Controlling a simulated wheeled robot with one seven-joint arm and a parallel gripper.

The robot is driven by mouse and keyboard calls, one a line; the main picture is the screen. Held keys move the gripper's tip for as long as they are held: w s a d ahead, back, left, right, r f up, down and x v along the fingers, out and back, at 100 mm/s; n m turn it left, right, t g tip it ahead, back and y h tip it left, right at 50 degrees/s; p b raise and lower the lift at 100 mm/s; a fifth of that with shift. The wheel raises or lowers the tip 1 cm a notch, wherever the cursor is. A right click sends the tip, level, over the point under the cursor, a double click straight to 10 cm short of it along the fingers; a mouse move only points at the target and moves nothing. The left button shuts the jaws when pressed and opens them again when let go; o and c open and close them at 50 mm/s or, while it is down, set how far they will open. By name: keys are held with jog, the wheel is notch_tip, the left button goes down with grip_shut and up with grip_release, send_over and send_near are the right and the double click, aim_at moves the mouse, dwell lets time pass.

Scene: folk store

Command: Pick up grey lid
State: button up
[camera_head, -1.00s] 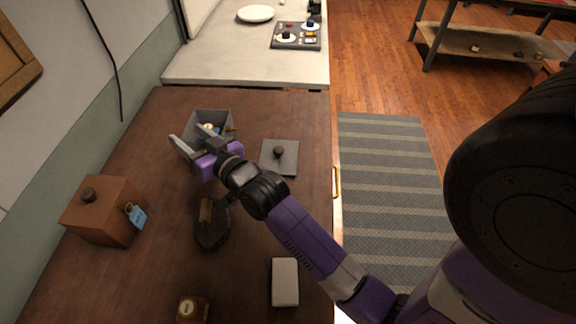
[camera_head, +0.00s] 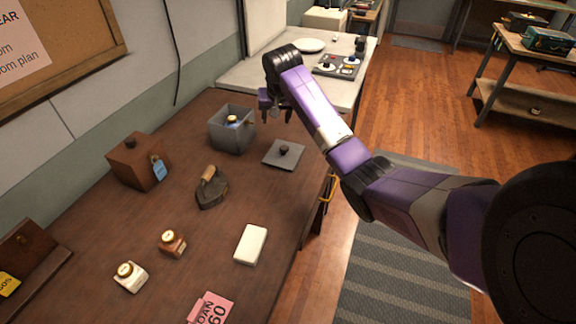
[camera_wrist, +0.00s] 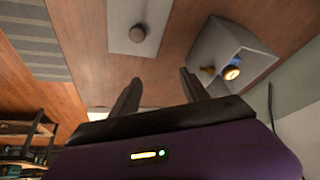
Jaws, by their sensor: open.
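The grey lid (camera_head: 284,153) is a flat square plate with a dark round knob, lying on the brown wooden table near its right edge. In the wrist view the lid (camera_wrist: 124,42) shows at the top, left of centre. The open grey box (camera_head: 232,130) stands to the left of the lid, with small items inside; it also shows at the upper right of the wrist view (camera_wrist: 216,45). My gripper (camera_head: 275,112) is raised beyond the lid, between the box and the lid. In the wrist view its two fingers (camera_wrist: 160,86) are spread apart with nothing between them.
A flatiron (camera_head: 211,188) stands nearer on the table, with a brown lidded box (camera_head: 139,162) to the left. A pale counter (camera_head: 270,80) adjoins the far end.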

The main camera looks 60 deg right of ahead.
aim_at(284, 147)
jog(key=shift+m+g+y, duration=0.5)
jog(key=shift+g+y, duration=0.2)
jog(key=shift+g, duration=0.2)
jog(key=s+f, duration=0.1)
jog(key=s+a+f, duration=0.1)
jog(key=f, duration=0.1)
jog(key=s+a+f, duration=0.1)
jog(key=f, duration=0.1)
jog(key=shift+s+a, duration=0.1)
jog(key=shift+s, duration=0.3)
jog(key=shift+d+p+x, duration=0.2)
jog(key=shift+p+x, duration=0.5)
jog(key=shift+x, duration=1.95)
jog(key=shift+w+r, duration=0.1)
jog(key=shift+w, duration=0.05)
grip_shut()
